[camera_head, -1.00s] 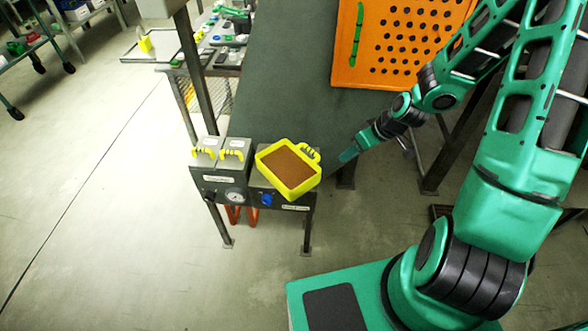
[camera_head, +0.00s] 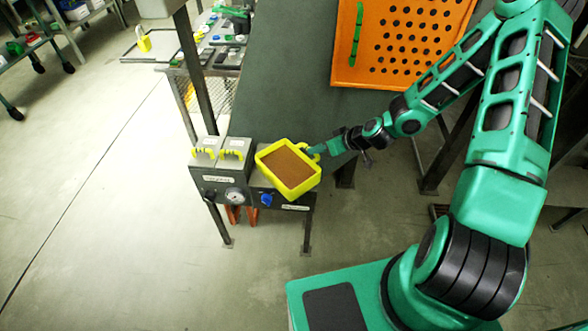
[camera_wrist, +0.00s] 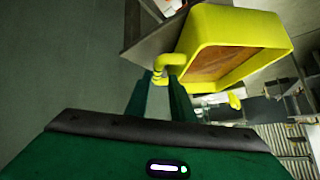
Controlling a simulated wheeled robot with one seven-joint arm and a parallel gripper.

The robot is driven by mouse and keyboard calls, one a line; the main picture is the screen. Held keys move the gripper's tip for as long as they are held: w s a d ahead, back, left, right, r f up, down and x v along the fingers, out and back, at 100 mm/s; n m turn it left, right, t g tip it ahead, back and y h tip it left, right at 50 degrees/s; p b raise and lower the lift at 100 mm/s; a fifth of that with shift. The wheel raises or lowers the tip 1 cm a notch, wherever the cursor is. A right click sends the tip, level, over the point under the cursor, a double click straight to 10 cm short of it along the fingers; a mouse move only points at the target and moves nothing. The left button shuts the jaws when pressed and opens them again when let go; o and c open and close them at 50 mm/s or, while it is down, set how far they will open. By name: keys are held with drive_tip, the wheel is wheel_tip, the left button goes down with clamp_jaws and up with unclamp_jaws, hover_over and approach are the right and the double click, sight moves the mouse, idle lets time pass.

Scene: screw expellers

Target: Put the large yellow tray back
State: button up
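My gripper (camera_head: 316,149) is at this handle. In the wrist view the tray (camera_wrist: 240,25) appears tilted, with its curved handle (camera_wrist: 170,62) at the fingertips. The two fingers of my gripper (camera_wrist: 160,88) are apart, with the handle end between or just beyond their tips. I see no clear closing on it.
Two grey boxes with yellow handles (camera_head: 232,157) stand left of the tray. A gauge (camera_head: 234,196) and a blue knob (camera_head: 266,199) are on the machine's front. An orange perforated panel (camera_head: 400,45) stands behind. A dark post (camera_head: 192,75) rises at left.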

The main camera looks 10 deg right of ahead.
drive_tip(key=shift+d+f+x, duration=0.1)
drive_tip(key=shift+x, duration=1.2)
drive_tip(key=shift+d+f+x, duration=0.1)
drive_tip(key=shift+x, duration=1.25)
drive_tip(key=shift+s, duration=0.1)
drive_tip(key=shift+c, duration=0.4)
clamp_jaws()
